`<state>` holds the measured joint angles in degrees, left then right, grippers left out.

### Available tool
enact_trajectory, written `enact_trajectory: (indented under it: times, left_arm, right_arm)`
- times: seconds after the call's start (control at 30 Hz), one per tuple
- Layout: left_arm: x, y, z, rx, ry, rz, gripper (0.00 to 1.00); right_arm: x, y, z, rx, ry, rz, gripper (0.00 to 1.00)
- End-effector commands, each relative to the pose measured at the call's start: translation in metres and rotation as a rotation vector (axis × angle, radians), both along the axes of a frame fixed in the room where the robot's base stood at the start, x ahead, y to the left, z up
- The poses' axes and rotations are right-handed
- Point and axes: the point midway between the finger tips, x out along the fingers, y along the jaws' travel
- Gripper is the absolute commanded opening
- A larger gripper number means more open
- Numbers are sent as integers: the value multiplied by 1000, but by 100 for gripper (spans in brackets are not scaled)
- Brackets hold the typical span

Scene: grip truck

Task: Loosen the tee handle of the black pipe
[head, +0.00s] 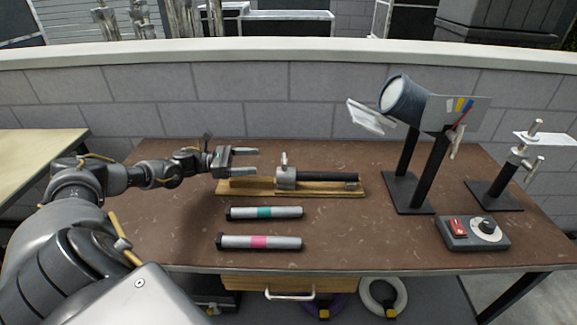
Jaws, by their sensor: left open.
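A black pipe (328,176) lies on a wooden cradle (340,190) in the middle of the bench. A silver collar (287,178) sits around its left end, and a small tee handle (284,160) stands up from the collar. My left gripper (257,161) comes in from the left. Its two fingers are apart and point right, with nothing between them. They are just left of the tee handle and do not appear to touch it. The gripper covers part of the cradle's left end. My right gripper is not in view.
Two grey tubes, one with a teal band (264,213) and one with a pink band (259,242), lie in front. A lamp on a stand (405,100), a clamp stand (505,185) and a control box (473,232) stand right. A block wall (270,95) is behind.

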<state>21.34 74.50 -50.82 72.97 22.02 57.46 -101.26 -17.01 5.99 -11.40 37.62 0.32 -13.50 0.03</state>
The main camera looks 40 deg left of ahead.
Motion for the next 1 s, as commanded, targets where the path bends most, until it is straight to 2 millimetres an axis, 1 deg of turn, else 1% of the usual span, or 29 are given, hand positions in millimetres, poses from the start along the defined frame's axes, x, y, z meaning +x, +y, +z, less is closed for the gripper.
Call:
enact_trajectory:
  times: [0.03, 0.1, 0.23, 0.47, 0.7, 0.8, 1.0]
  left_arm:
    - [1, -1, 1, 1, -1, -2, 76]
    - [3, -3, 2, -1, -1, -3, 76]
    - [11, -13, 4, -5, -3, -4, 76]
    - [38, -44, 6, -6, -2, -3, 76]
    - [63, -72, 3, -5, 1, -1, 76]
    - [68, -78, 3, -5, 0, -1, 76]
    - [72, -82, 1, -3, 2, 0, 76]
  right_arm:
    - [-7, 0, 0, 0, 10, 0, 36]
    - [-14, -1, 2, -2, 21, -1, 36]
    - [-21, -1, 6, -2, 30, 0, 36]
    - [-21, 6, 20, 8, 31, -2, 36]
    - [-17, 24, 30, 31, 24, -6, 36]
    - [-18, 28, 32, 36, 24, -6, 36]
    - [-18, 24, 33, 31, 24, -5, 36]
